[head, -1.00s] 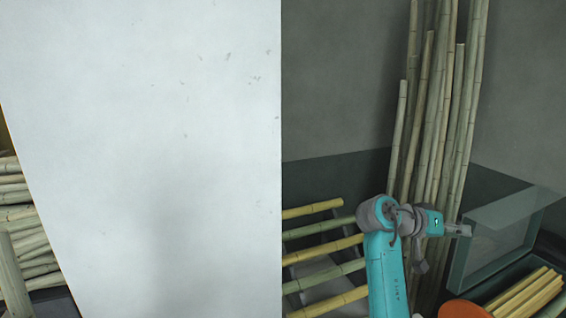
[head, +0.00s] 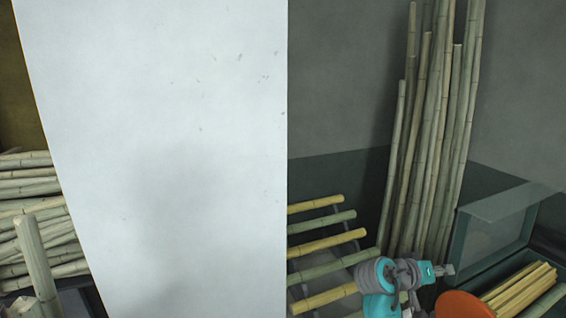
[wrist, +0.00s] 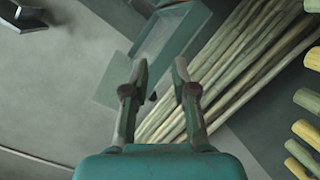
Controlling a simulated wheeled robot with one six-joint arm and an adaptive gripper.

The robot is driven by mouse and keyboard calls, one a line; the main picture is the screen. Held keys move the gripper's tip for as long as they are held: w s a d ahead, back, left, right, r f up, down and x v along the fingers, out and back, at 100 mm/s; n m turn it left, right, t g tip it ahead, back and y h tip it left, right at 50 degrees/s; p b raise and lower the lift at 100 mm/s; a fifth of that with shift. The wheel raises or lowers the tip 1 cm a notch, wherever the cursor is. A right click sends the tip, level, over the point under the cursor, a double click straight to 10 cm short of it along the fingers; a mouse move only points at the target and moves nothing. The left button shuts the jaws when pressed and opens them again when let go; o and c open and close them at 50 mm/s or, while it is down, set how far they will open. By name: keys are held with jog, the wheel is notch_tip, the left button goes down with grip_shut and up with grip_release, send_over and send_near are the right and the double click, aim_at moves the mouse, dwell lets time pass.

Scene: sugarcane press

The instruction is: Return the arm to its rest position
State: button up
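My gripper (head: 444,270) shows in the head view at the end of my teal and grey arm, low and right of centre, in front of the tall canes. In the wrist view my gripper (wrist: 160,72) has its two fingers apart with nothing between them, so it is open and empty. Beyond the fingertips, the wrist view shows a teal open-topped box (wrist: 172,35) and a bundle of long canes (wrist: 225,75). The lower part of my arm is cut off by the bottom edge of the head view.
Tall canes (head: 432,130) lean against the grey wall. Canes lie spaced on a rack (head: 322,245) left of my arm. A teal bin (head: 490,235) holds cut canes (head: 522,290), beside an orange round thing (head: 462,305). A white panel (head: 160,150) fills the left-centre; piled canes (head: 40,240) lie beyond it.

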jog(key=s+a+f+n+t+y, duration=0.2)
jog(key=s+a+f+n+t, duration=0.1)
jog(key=f, duration=0.8)
jog(key=s+a+f+n+t+y, duration=0.25)
jog(key=s+a+f, duration=0.25)
jog(key=s+f, duration=0.4)
jog(key=s+a+f+n+t+y, duration=0.15)
jog(key=s+a+f+y, duration=0.3)
jog(key=s+f, duration=0.5)
jog(key=s+a+r+t+y, duration=0.1)
jog(key=s+a+r+y, duration=0.15)
jog(key=s, duration=0.65)
jog(key=s+a+r+y, duration=0.1)
jog(key=s+a, duration=0.3)
jog(key=s, duration=0.5)
jog(key=s+a+r+m+t+y, duration=0.1)
jog(key=s+a+r+m, duration=0.1)
jog(key=s+r, duration=1)
jog(key=shift+s+t, duration=0.3)
jog(key=shift+s, duration=0.9)
